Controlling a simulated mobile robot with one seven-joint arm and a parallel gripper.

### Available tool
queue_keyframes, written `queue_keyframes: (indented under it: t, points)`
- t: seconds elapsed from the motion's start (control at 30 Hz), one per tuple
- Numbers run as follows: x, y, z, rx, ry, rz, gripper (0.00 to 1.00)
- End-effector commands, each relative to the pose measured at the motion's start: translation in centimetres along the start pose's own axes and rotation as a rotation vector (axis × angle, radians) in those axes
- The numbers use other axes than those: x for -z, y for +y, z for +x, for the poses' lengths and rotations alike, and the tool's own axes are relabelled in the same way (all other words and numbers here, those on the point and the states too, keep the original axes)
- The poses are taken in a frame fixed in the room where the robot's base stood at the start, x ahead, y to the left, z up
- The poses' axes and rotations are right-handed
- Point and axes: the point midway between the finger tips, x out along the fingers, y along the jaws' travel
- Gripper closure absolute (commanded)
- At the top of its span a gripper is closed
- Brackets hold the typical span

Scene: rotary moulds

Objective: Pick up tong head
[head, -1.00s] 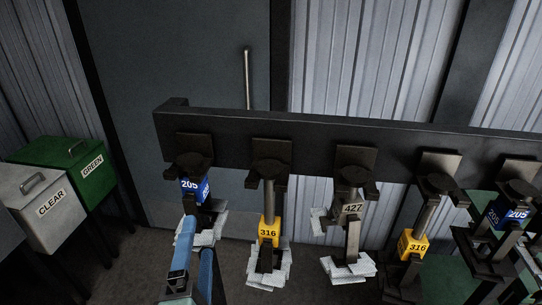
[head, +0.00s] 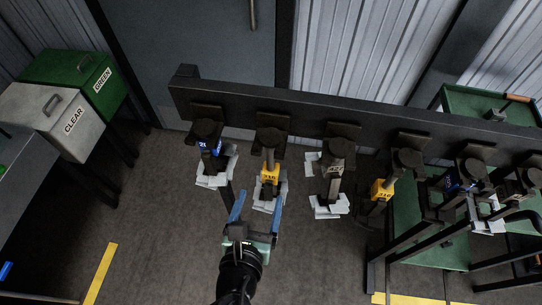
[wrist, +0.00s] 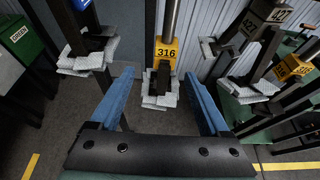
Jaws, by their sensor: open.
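Several tong heads hang in a row from a dark rail (head: 340,110), each with a coloured number block and pale plates at its lower end. The leftmost, with a blue 205 block (head: 208,146), is beside a yellow 316 one (head: 270,173). Then come a grey 427 one (head: 336,170), another yellow 316 one (head: 381,190) and a blue one (head: 461,181). My gripper (head: 259,203) is open and empty, in front of the left 316 head. In the wrist view this 316 head (wrist: 166,52) stands ahead, between the blue fingers (wrist: 158,78); contact is not visible.
A green bin (head: 68,72) and a grey CLEAR bin (head: 52,110) stand at the left. A green-topped cart (head: 430,240) with dark bars stands at the right. Floor (head: 160,220) is clear left of my arm. A grey door is behind the rail.

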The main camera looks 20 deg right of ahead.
Motion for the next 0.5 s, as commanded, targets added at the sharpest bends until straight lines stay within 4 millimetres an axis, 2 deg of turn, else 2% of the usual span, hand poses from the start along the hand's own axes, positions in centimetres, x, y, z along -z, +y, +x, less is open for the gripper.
queue_keyframes:
  t: [0.1, 0.37, 0.5]
  points:
    - [-0.2, -0.1, 2.1, 0.002, -0.001, 0.002, 0.2]
    - [-0.3, -0.2, 4.1, 0.001, -0.001, 0.004, 0.2]
    - [-0.8, -0.7, 5.9, 0.003, -0.002, 0.004, 0.2]
